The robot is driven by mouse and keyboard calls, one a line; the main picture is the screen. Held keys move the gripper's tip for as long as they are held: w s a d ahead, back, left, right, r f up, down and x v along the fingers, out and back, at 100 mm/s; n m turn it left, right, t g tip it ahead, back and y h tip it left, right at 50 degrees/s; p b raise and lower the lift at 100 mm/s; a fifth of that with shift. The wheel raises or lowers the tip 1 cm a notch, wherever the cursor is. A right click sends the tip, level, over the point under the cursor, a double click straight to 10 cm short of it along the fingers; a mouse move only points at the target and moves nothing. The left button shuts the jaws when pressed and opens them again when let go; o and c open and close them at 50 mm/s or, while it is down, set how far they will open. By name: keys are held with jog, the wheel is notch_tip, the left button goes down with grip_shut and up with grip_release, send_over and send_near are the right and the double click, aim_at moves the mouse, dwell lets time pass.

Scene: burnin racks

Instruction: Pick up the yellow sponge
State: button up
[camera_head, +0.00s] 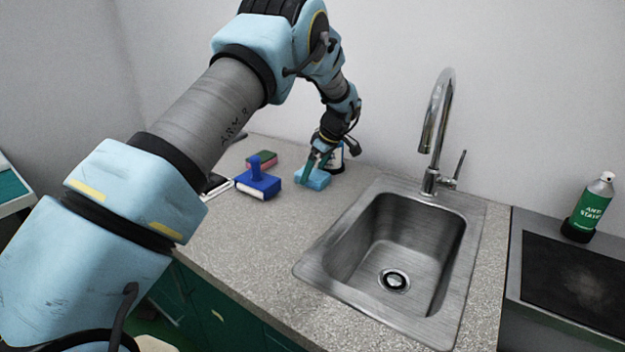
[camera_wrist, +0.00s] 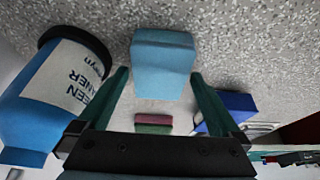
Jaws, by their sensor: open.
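No yellow sponge shows in either view. A light-blue sponge-like block (camera_head: 318,182) lies on the counter left of the sink. In the wrist view the light-blue block (camera_wrist: 163,65) is ahead, in line with the gap between the green fingers. My gripper (camera_head: 314,172) is open and low over this block; it also shows in the wrist view (camera_wrist: 160,82). Whether the fingers touch the block I cannot tell. A pink-and-green sponge (camera_head: 262,159) lies farther left; it also shows in the wrist view (camera_wrist: 154,122).
A labelled cleaner bottle (camera_wrist: 50,95) stands close beside my gripper, partly hidden in the head view. A dark-blue handled tool (camera_head: 258,185) sits left of the light-blue block. The sink (camera_head: 340,285), tap (camera_head: 432,150) and green spray can (camera_head: 589,208) are to the right. The front counter is clear.

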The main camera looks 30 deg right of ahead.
jog(key=shift+f, duration=0.15)
jog(key=shift+c, duration=0.2)
dwell(0.3)
jog(key=c, duration=1.2)
jog(key=shift+c, duration=0.2)
jog(key=shift+r+p, duration=0.3)
jog(key=shift+r, duration=0.1)
jog(key=s+d+r+b, duration=0.2)
jog(key=s+d+r, duration=0.1)
jog(key=s, duration=0.3)
jog(key=s+d+r+b, duration=0.3)
jog(key=s+r, duration=0.1)
jog(key=s, duration=0.2)
jog(key=shift+d+r+b, duration=0.35)
jog(key=shift+d, duration=0.05)
jog(key=shift+s, duration=0.1)
